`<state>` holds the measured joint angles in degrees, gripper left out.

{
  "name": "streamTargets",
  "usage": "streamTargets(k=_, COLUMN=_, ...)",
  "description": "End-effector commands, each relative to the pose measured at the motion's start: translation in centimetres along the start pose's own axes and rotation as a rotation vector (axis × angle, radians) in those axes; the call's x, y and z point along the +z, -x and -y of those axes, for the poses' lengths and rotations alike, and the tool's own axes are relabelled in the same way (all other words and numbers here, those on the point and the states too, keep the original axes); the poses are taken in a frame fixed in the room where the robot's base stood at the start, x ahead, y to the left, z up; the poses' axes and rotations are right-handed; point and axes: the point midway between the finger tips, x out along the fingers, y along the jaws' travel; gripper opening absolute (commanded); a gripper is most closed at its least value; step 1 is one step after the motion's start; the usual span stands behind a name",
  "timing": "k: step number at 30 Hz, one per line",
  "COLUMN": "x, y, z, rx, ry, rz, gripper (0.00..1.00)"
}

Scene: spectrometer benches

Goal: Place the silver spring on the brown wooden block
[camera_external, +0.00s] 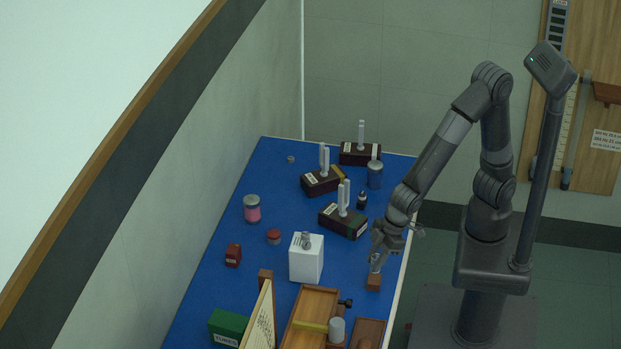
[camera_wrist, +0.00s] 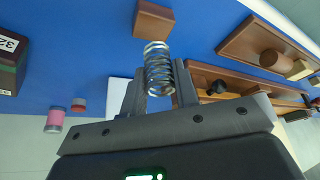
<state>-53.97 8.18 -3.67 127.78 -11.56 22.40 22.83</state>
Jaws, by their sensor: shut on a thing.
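The silver spring (camera_wrist: 158,72) is between the two fingers of my gripper (camera_wrist: 160,92) in the wrist view, with its coils showing past the fingertips. My gripper is shut on it. The brown wooden block (camera_wrist: 154,20) lies beyond the spring's far end in the wrist view. In the external view the block (camera_external: 374,282) sits on the blue bench near its right edge, and my gripper (camera_external: 376,262) is just above it. I cannot tell whether the spring touches the block.
A white box (camera_external: 306,262) with a small metallic item on top stands left of the block. A wooden tray (camera_external: 308,318) lies in front. Dark labelled boxes with upright pale pieces (camera_external: 343,222) stand behind. A green box (camera_external: 228,326) is at front left.

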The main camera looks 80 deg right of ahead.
Motion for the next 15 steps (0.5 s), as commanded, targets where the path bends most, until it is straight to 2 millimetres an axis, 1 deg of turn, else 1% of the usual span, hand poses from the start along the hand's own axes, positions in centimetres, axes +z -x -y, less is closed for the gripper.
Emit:
streamTargets(k=1, x=0.5, y=-0.9, z=0.0, rx=0.001, ry=0.002, rz=0.006, gripper=0.02)
streamTargets(k=3, x=0.9, y=-1.9, z=0.0, rx=0.001, ry=0.001, rz=0.006, gripper=0.02)
streamTargets(k=6, x=1.3, y=-2.8, z=0.0, rx=0.001, ry=0.002, rz=0.004, gripper=0.02)
streamTargets(k=15, x=1.3, y=-3.0, z=-0.1, rx=0.000, ry=0.001, rz=0.001, gripper=0.02)
